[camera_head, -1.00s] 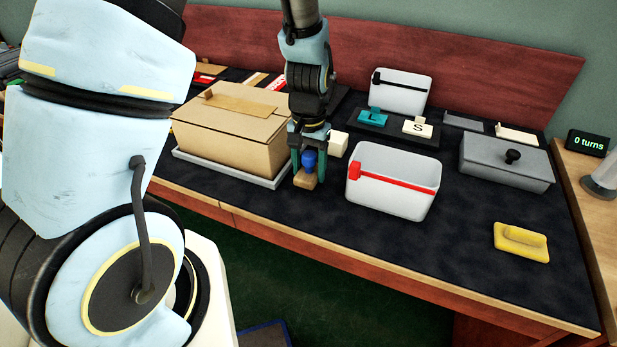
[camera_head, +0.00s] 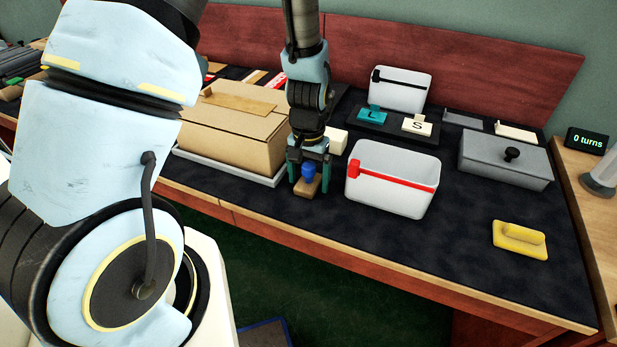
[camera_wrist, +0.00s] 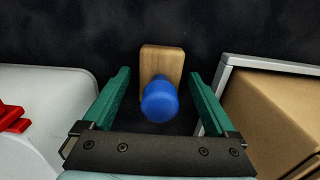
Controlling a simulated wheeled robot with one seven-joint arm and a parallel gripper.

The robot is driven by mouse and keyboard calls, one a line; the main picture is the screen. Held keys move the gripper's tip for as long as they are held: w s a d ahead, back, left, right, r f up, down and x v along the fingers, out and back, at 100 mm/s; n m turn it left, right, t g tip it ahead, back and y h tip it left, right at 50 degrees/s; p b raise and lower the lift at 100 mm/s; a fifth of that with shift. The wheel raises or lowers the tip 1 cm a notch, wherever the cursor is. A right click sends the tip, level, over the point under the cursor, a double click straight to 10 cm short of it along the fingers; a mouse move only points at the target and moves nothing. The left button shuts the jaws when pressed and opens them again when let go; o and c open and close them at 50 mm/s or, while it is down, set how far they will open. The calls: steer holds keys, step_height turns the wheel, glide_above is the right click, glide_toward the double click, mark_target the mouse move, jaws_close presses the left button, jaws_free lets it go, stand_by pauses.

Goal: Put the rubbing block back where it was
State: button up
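A small wooden block with a blue knob (camera_head: 308,170), which looks like the rubbing block, is on the dark mat between the cardboard box and the white bin. In the wrist view its wooden base (camera_wrist: 161,62) lies beyond the blue knob (camera_wrist: 159,101). My gripper (camera_head: 309,180) is around the knob from above. In the wrist view my gripper (camera_wrist: 160,92) has its green fingers wide apart, with a gap on each side of the knob. The block appears to rest on the mat. A yellow block with a handle (camera_head: 520,238) lies at the right front.
The cardboard box (camera_head: 232,130) on its grey tray (camera_head: 215,168) is close on the left. The white bin with a red clip (camera_head: 388,195) is close on the right. A white cube (camera_head: 338,141) is just behind. The grey lidded box (camera_head: 505,160) stands farther right. The right front mat is mostly clear.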

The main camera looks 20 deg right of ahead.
mark_target(308, 165)
step_height(308, 165, up, 12)
steer(key=shift+r+b, duration=0.2)
steer(key=shift+b, duration=0.5)
steer(key=a+r+n, duration=0.2)
steer(key=a+n, duration=0.1)
steer(key=a, duration=0.9)
steer(key=w+a+r+n+t, duration=0.1)
steer(key=a+n, duration=0.3)
steer(key=a, duration=0.9)
steer(key=shift+a+r+t, duration=0.2)
steer(key=shift+r+t, duration=0.1)
steer(key=shift+r, duration=0.4)
steer(key=shift+w, duration=0.15)
